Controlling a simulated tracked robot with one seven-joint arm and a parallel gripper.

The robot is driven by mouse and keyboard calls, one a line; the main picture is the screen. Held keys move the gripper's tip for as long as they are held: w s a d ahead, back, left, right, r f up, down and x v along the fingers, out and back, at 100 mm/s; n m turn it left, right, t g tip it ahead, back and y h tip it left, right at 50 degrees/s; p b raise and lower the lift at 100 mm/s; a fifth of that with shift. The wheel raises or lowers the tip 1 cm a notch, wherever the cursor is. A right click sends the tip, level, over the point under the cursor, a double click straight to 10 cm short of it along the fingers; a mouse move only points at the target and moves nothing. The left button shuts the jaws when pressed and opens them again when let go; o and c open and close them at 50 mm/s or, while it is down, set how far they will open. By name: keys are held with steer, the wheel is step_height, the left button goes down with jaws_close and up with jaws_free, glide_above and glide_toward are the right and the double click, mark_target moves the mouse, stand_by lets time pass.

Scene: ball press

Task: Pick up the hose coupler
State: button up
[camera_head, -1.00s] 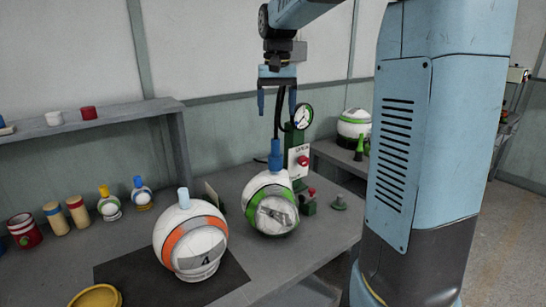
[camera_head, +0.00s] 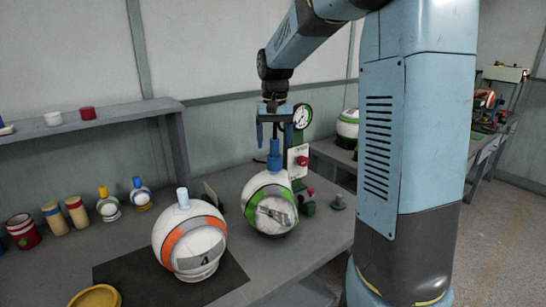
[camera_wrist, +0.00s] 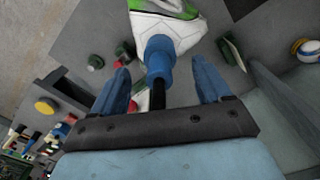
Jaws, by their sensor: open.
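The hose coupler (camera_head: 275,155) is a blue cylinder standing upright on top of the white ball with the green band (camera_head: 262,190). A dark hose runs from its top. In the wrist view the blue coupler (camera_wrist: 159,58) and its black hose lie between my two blue fingers. My gripper (camera_head: 274,144) is open, pointing down, with its fingers on either side of the hose and the coupler's upper end. In the wrist view my gripper (camera_wrist: 163,80) shows gaps on both sides of the coupler.
A white ball with an orange band (camera_head: 188,243) stands on a dark mat (camera_head: 120,268) to the left. A gauge (camera_head: 302,116) and a panel with a red button (camera_head: 300,160) stand close behind on the right. A yellow bowl (camera_head: 96,297) sits at the front left.

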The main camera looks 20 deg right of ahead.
mark_target(274, 156)
step_height(274, 156, down, 4)
steer(key=shift+f, duration=0.1)
steer(key=c, duration=1.2)
steer(key=shift+r, duration=0.25)
